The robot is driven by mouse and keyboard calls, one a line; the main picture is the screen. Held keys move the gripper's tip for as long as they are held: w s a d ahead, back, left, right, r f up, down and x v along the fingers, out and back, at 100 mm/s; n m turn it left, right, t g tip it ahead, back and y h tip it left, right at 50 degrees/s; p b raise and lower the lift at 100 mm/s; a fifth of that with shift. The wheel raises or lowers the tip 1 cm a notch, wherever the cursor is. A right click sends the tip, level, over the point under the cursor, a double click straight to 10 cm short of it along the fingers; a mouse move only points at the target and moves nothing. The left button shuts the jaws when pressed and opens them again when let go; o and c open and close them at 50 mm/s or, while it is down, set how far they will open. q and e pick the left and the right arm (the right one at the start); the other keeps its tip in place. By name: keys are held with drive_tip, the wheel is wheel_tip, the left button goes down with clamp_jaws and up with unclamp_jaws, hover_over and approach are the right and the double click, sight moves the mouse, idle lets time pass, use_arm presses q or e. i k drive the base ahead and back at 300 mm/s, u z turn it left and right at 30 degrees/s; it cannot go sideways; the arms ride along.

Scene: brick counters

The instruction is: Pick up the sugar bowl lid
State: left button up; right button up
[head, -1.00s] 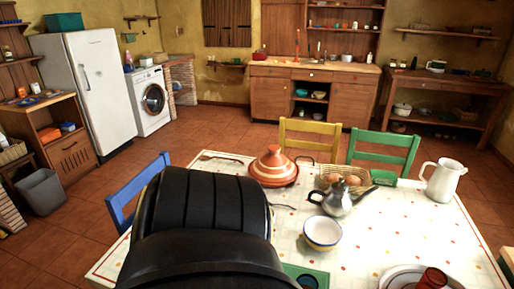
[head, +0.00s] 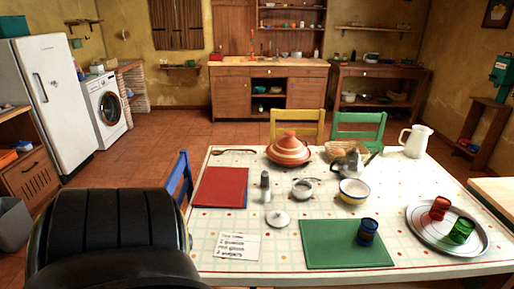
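The sugar bowl lid (head: 278,219) is a small pale disc with a knob, lying on the white patterned tablecloth near the front middle. A small open bowl (head: 302,189), apparently the sugar bowl, stands just behind it and to the right, apart from the lid. A black link of my arm fills the lower left of the head view. Neither of my grippers shows.
Left of the lid are two small shakers (head: 265,186), a red placemat (head: 220,187) and a written note (head: 232,245). A green placemat (head: 330,247) with a blue glass (head: 367,231) lies to the right. A tagine (head: 289,149) and striped bowl (head: 353,191) stand behind.

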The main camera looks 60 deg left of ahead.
sight(277, 218)
drive_tip(key=u, duration=1.65)
